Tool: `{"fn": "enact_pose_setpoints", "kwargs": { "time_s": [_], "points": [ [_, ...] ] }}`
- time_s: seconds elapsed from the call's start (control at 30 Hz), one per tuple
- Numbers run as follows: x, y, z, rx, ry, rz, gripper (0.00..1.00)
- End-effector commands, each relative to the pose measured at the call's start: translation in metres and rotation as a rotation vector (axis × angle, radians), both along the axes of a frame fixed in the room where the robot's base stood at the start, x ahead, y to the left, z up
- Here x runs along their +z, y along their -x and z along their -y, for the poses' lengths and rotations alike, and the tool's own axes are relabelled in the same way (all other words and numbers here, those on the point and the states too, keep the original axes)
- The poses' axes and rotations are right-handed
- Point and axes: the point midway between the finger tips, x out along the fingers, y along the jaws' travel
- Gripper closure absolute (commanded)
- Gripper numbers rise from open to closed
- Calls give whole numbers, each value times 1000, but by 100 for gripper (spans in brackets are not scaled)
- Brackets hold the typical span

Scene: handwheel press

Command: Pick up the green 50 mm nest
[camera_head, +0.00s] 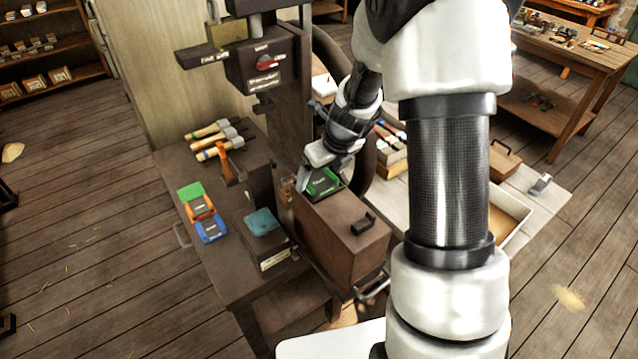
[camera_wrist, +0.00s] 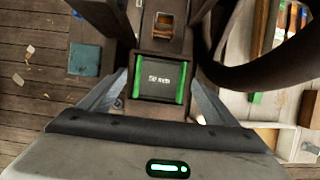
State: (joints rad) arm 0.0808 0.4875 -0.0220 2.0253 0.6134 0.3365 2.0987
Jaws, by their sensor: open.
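The green 50 mm nest (camera_head: 322,183) is a dark block with green sides. It sits on top of the brown box-shaped part of the press. In the wrist view the nest (camera_wrist: 160,79) shows its "50 mm" label, facing up. My gripper (camera_head: 322,172) is open just over the nest. In the wrist view the fingers of my gripper (camera_wrist: 159,82) stand on either side of the nest, by its green edges. I cannot tell whether they touch it.
An orange nest (camera_head: 200,207) and a blue nest (camera_head: 211,229) lie on the bench at left, beside a flat green patch (camera_head: 190,191). The dark handwheel (camera_wrist: 255,65) curves close by on the right.

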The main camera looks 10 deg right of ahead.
Motion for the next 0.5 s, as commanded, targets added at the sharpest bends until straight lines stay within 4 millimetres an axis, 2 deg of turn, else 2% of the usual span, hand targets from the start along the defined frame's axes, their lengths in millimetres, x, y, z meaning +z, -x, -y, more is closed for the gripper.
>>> {"fn": "enact_pose_setpoints", "kwargs": {
  "time_s": [0.3, 0.5],
  "points": [
    [-6, -2, -1, 0, 0, 1, 19],
    [-6, -2, -1, 0, 0, 1, 53]
  ]
}}
